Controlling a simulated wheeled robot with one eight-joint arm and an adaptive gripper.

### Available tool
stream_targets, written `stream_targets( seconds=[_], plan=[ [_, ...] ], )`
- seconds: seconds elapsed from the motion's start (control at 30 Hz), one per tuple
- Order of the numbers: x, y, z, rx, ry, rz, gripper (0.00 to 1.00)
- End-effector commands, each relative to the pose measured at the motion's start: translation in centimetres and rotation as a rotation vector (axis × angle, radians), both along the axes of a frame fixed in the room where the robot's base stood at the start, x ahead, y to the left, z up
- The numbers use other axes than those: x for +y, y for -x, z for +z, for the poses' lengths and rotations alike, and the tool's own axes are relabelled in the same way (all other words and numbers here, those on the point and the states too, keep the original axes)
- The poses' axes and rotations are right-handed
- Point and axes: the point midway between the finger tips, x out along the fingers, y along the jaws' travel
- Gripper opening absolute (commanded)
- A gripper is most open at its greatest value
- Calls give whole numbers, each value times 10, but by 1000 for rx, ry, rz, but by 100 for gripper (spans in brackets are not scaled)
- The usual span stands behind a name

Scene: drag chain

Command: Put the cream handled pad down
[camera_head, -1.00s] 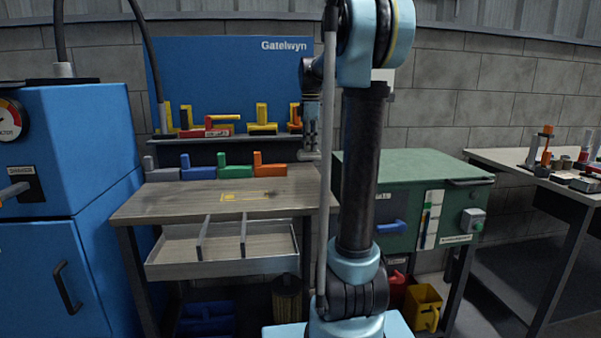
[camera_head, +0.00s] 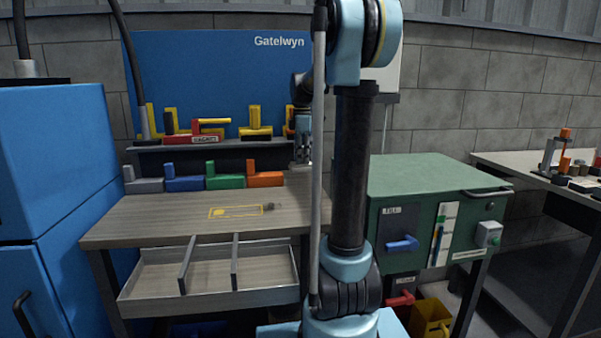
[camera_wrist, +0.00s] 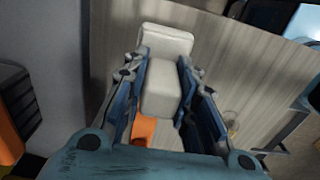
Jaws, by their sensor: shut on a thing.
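The cream handled pad (camera_wrist: 162,88) is between the fingers of my gripper (camera_wrist: 160,80) in the wrist view. Its pale block lies between the blue fingers, and a wider cream end sticks out above them. My gripper is shut on it. The wooden workbench top (camera_wrist: 245,60) shows behind the pad. In the head view my gripper (camera_head: 303,125) is at the bench's back right, right of the orange block (camera_head: 265,179), partly behind my arm. The pad is too small there to make out clearly. A yellow outline (camera_head: 235,211) marks the bench top.
Grey, blue (camera_head: 184,182) and green (camera_head: 225,180) blocks stand in a row before a shelf (camera_head: 215,146) holding yellow and red pieces. A small grey item (camera_head: 272,206) lies by the outline. The bench front is clear. A green cabinet (camera_head: 435,175) stands right.

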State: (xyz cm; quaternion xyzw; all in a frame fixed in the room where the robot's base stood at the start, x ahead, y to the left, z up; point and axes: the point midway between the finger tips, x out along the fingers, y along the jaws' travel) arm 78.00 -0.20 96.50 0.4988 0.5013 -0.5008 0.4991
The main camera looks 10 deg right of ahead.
Motion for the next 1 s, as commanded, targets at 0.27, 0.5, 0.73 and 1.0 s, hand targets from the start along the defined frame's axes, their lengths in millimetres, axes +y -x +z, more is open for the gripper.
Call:
stream_targets(
  seconds=[0.27,0.5,0.73,1.0],
  plan=[
    [-2,0,-20,0,0,-3,0],
    [-2,0,-49,0,0,-3,0],
    [-2,0,-50,0,0,-3,0],
    [-2,0,-52,0,0,-3,46]
  ],
)
